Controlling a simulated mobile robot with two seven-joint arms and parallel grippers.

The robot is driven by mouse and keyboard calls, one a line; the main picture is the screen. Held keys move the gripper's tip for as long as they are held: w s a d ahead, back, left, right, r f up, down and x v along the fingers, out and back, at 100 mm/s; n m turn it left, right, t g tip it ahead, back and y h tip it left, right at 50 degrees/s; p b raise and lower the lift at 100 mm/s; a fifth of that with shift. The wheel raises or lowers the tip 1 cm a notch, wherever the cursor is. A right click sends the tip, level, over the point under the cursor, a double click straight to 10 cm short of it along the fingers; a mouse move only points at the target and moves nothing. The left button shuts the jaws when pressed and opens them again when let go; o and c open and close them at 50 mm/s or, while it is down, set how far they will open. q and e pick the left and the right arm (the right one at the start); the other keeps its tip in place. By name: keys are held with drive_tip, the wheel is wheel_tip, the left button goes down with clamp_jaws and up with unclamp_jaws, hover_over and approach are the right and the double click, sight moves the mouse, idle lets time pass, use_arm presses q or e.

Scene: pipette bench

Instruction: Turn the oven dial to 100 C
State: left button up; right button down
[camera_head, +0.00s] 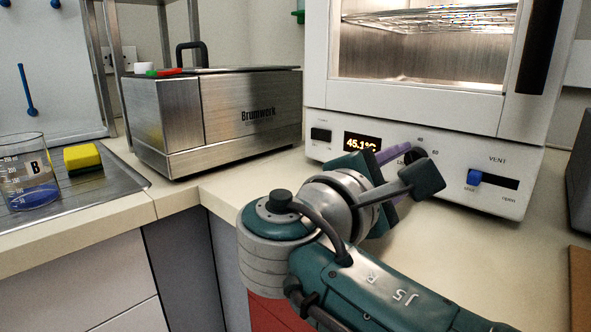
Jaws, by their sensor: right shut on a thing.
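The white oven (330,100) stands on the bench at the back right. Its lit display (362,142) reads about 45.1 °C. The dark dial (413,155) sits right of the display, with small marks around it; 60 and 80 seem readable. My right gripper (402,158) is at the oven's front panel, its purple fingers reaching the dial. It is shut on the dial, and its wrist and fingers partly hide the dial, so where the dial points is hard to tell. My left gripper is not in view.
A blue vent slider (474,178) sits right of the dial. A black switch (320,135) is left of the display. A steel Brumwork box (225,110) stands left of the oven. A beaker (28,172) and yellow sponge (82,157) are at the far left.

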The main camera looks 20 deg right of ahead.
drive_tip(key=m+b, duration=0.2)
drive_tip(key=m, duration=0.2)
drive_tip(key=shift+m+b, duration=0.55)
drive_tip(key=shift+m, duration=0.25)
drive_tip(key=shift+r, duration=0.1)
drive_tip(key=c, duration=0.5)
unclamp_jaws()
drive_tip(key=shift+c, duration=0.2)
drive_tip(key=v, duration=0.9)
drive_tip(key=shift+a, duration=0.1)
drive_tip(key=shift+s+a, duration=0.2)
drive_tip(key=shift+a, duration=0.15)
